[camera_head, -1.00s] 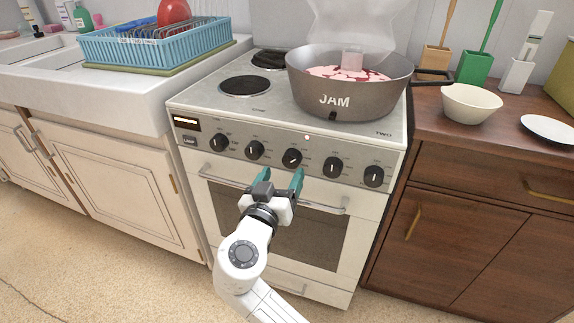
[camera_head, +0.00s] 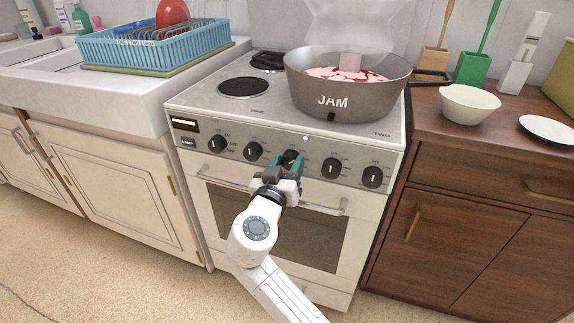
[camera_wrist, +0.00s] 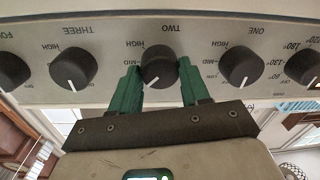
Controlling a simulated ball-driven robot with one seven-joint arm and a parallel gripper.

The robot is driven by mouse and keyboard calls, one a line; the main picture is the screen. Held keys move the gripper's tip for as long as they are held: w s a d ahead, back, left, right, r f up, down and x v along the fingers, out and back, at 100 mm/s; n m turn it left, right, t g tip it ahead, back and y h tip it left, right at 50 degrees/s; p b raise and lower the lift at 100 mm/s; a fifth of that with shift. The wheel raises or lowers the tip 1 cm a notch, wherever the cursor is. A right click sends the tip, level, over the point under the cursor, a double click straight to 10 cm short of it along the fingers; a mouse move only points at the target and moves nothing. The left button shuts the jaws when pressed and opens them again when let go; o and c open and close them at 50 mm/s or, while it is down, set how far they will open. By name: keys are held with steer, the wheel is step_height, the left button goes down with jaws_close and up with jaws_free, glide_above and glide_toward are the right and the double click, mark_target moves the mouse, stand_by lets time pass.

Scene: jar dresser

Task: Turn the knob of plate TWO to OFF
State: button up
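The black knob of plate TWO (camera_wrist: 160,66) is in the middle of the wrist view, under the label TWO, which appears upside down. Its white pointer mark slants toward the lower left there. In the head view, this is the middle knob (camera_head: 291,155) of the stove's front panel, partly hidden by my gripper. My gripper (camera_head: 287,161) has its two green fingers on either side of the knob. In the wrist view, the fingers (camera_wrist: 160,84) lie against the knob's sides with no clear gap, so it looks shut on the knob. The OFF mark is not readable.
Knobs ONE (camera_wrist: 241,66) and THREE (camera_wrist: 72,66) flank it closely. The oven handle (camera_head: 325,208) runs below the panel. A large JAM pot (camera_head: 345,98) stands on the stove top above. Floor in front of the stove is free.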

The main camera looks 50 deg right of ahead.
steer(key=c, duration=0.5)
steer(key=shift+c, duration=0.2)
steer(key=shift+n, duration=0.3)
steer(key=n+p, duration=0.2)
steer(key=n, duration=0.2)
steer(key=shift+a+r+p, duration=0.1)
steer(key=shift+p, duration=0.3)
steer(key=shift+w+n+p, duration=0.15)
steer(key=shift+n+p, duration=0.95)
steer(key=shift+n, duration=1)
steer(key=o, duration=1)
steer(key=shift+o, duration=0.2)
